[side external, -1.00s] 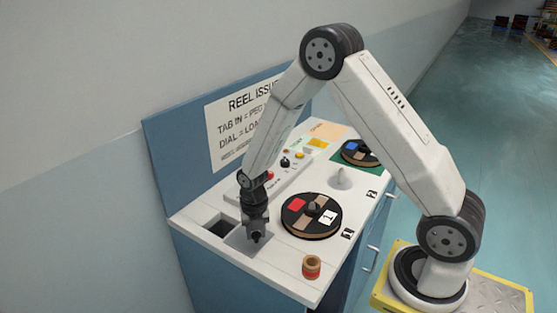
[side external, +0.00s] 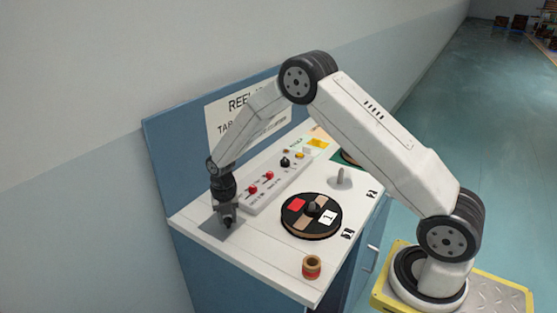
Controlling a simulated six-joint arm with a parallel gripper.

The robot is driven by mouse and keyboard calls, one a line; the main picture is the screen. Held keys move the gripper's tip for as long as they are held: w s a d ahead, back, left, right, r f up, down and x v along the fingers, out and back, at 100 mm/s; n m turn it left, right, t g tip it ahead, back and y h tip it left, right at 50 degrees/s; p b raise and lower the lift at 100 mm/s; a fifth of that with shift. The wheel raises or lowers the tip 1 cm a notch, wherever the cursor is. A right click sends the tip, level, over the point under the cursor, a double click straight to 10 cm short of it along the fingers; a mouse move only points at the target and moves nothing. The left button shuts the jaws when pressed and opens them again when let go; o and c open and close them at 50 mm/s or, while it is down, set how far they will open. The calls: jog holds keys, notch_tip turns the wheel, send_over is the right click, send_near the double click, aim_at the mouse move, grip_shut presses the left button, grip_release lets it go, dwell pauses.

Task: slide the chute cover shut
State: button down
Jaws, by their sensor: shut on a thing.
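The chute cover (side external: 213,229) is a flat grey plate at the left end of the white worktop. It now lies where the dark square chute opening was, and no dark gap shows. My gripper (side external: 228,224) points down over the cover and is shut on its handle, which is mostly hidden by the jaws.
A dark reel with red, tan and white patches (side external: 311,216) lies to the right of the cover. A small brown spool (side external: 311,266) stands at the front edge. A control panel with red knobs (side external: 268,176) runs behind. A grey post (side external: 341,178) stands further right.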

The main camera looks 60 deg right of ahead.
jog(key=shift+w, duration=0.45)
jog(key=shift+c, duration=1.9)
grip_release()
jog(key=shift+r, duration=0.15)
jog(key=shift+r, duration=3.75)
